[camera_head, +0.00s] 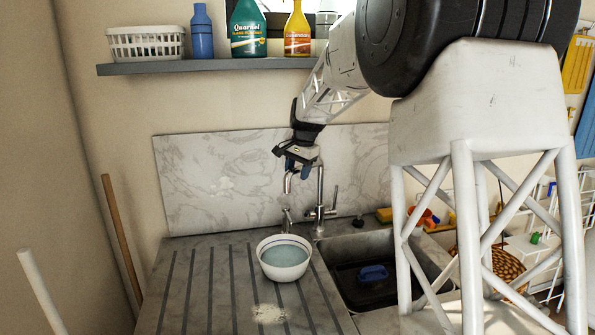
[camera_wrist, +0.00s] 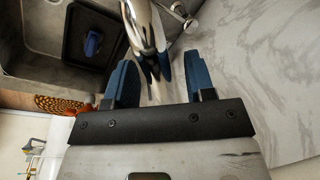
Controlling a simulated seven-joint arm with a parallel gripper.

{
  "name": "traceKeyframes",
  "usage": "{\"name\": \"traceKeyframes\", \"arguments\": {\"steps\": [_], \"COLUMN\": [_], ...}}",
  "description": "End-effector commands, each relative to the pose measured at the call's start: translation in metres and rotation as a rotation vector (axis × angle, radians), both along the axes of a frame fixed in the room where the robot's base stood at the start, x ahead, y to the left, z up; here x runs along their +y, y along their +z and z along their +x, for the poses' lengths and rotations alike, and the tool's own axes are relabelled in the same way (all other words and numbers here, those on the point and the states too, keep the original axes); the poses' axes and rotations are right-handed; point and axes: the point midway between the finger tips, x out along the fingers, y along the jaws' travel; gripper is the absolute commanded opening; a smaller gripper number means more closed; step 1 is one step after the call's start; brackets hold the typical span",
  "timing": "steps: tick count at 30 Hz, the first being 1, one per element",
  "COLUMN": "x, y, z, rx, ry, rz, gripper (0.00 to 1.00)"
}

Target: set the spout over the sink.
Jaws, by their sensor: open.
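The chrome tap stands behind the counter, and its spout (camera_head: 288,184) turns to the left, over the drainboard side rather than the sink (camera_head: 412,250). My gripper (camera_head: 297,167) is at the top of the spout. In the wrist view, my gripper's two blue fingers (camera_wrist: 160,78) are apart, with the chrome spout (camera_wrist: 143,25) reaching in between them. I cannot tell whether either finger touches it. The sink also shows at the upper left of the wrist view (camera_wrist: 40,65). The middle of the spout's arch is hidden behind my gripper in the head view.
A white bowl (camera_head: 284,271) of water stands on the grooved drainboard (camera_head: 205,290), left of the sink. A blue sponge (camera_head: 373,273) lies in the sink. The tap's lever (camera_head: 335,196) rises at its right. A marble backsplash (camera_head: 225,180) is close behind. A shelf (camera_head: 200,67) holds bottles above.

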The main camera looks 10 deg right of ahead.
Motion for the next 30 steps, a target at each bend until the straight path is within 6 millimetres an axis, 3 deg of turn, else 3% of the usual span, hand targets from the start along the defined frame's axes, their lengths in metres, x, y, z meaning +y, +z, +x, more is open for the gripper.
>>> {"name": "traceKeyframes", "arguments": {"steps": [8,18,30], "x": [0.0001,0.0001,-0.0023], "y": [-0.0009,-0.0009,-0.0010], "z": [0.0001,0.0001,-0.0023], "rx": [0.000,0.000,0.000], "ry": [0.000,0.000,0.019], "rz": [0.000,0.000,0.000], "gripper": [0.50,0.00,0.00]}}
